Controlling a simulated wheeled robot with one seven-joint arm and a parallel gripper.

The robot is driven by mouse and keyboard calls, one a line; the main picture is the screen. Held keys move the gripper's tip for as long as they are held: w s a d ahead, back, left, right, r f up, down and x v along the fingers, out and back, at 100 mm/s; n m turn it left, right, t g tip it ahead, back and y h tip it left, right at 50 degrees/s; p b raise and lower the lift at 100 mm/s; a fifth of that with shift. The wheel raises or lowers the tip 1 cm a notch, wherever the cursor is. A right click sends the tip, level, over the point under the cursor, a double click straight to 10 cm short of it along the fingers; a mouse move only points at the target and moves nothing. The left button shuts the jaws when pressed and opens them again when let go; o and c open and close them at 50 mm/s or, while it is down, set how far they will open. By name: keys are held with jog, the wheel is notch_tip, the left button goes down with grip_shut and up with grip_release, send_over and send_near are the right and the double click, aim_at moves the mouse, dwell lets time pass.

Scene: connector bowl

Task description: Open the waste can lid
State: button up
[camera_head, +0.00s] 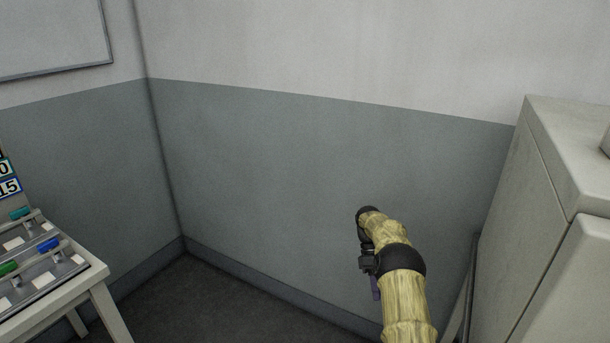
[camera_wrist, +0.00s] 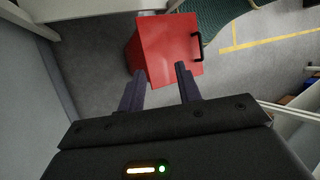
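A red box-shaped waste can (camera_wrist: 165,45) stands on the grey floor in the wrist view, seen from above. Its flat red top looks shut. A black handle (camera_wrist: 198,46) shows at its right edge. My gripper (camera_wrist: 160,80) is open, its two dark fingers apart with nothing between them. The fingertips overlap the near edge of the can in the picture; I cannot tell whether they touch it. The handle lies to the right of the right fingertip. The waste can is not seen in the head view, where my arm hides most of the gripper.
A yellow floor line (camera_wrist: 270,40) runs at the right. In the head view, a white table (camera_head: 75,285) with connectors stands at left and a grey cabinet (camera_head: 545,200) at right. Walls meet in a corner.

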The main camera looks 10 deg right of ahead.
jog(key=s+a+r+m+t, duration=0.45)
jog(key=s+a+r, duration=0.25)
jog(key=a+r, duration=0.3)
jog(key=s+a+r+m+t, duration=0.2)
jog(key=s+m+t, duration=0.15)
jog(key=s, duration=0.65)
jog(key=s+a+r+m+t, duration=0.2)
jog(key=s+m, duration=0.2)
jog(key=s, duration=0.6)
notch_tip(320, 180, up, 16)
jog(key=p, duration=1.5)
jog(key=shift+w+d+y+p, duration=0.2)
jog(key=shift+y+p, duration=0.1)
jog(key=shift+p, duration=0.1)
